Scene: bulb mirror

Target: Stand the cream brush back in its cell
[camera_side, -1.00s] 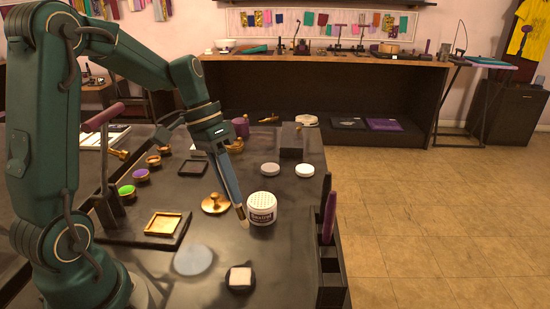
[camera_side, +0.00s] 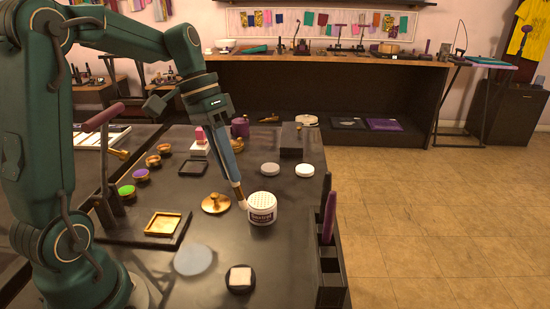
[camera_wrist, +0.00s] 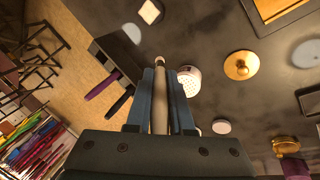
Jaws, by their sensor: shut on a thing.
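My gripper (camera_side: 232,170) is shut on the cream brush (camera_side: 239,196), which slants down with its pale tip low, left of the white jar with a dotted top (camera_side: 262,207). In the side view the fingers hide most of the brush. The wrist view shows the cream brush (camera_wrist: 160,100) between the two blue fingers of my gripper (camera_wrist: 162,82). The black rack of cells (camera_side: 331,285) stands at the table's right edge, holding purple and dark handles (camera_side: 329,215). It also shows at upper left in the wrist view (camera_wrist: 116,48). The brush is apart from the rack.
A brass knobbed disc (camera_side: 215,203) lies left of the jar. A dark round dish with a pale block (camera_side: 240,279) is at the front. Two white discs (camera_side: 270,169) lie behind the jar. The table between jar and rack is clear.

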